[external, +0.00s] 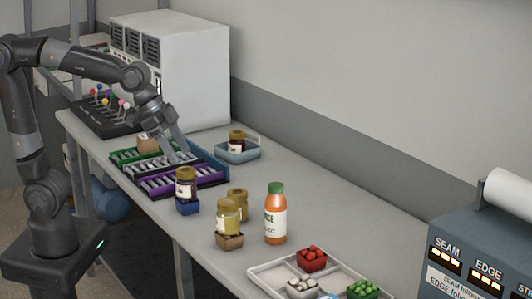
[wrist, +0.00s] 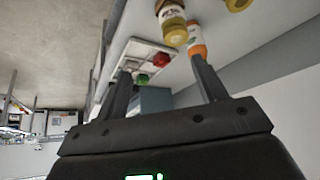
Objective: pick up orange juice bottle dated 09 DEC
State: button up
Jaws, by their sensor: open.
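An orange juice bottle (external: 275,222) with a green cap stands upright on the table, right of the jars. Part of its label reads "DEC"; the day is too small to read. In the wrist view an orange bottle (wrist: 196,42) shows partly behind a jar and a finger. My gripper (external: 178,153) is open and empty, over the tray of coloured racks, well left of and behind the bottle. In the wrist view its two fingers (wrist: 161,70) are spread apart.
Jars (external: 229,217) stand close left of the bottle, some on small boxes. A divided tray (external: 263,274) with small red, white and green items lies in front. A blue-grey bin (external: 238,153) holds another jar. A labelled machine (external: 465,245) stands right. Bare table lies behind the bottle.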

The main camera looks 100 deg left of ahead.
jog(key=w+a+f, duration=0.1)
jog(key=w+a, duration=0.3)
jog(key=w, duration=0.6)
send_near(274, 185)
jog(key=f, duration=0.1)
jog(key=shift+t, duration=0.3)
jog(key=x, duration=0.5)
jog(key=shift+w+f, duration=0.1)
jog(key=shift+w, duration=0.25)
jog(key=shift+x, duration=3.15)
jog(key=shift+s+a+f, duration=0.1)
jog(key=shift+s+a, duration=0.05)
jog(key=shift+s, duration=0.05)
jog(key=shift+c, duration=0.6)
jog(key=shift+f, duration=0.1)
grip_shut()
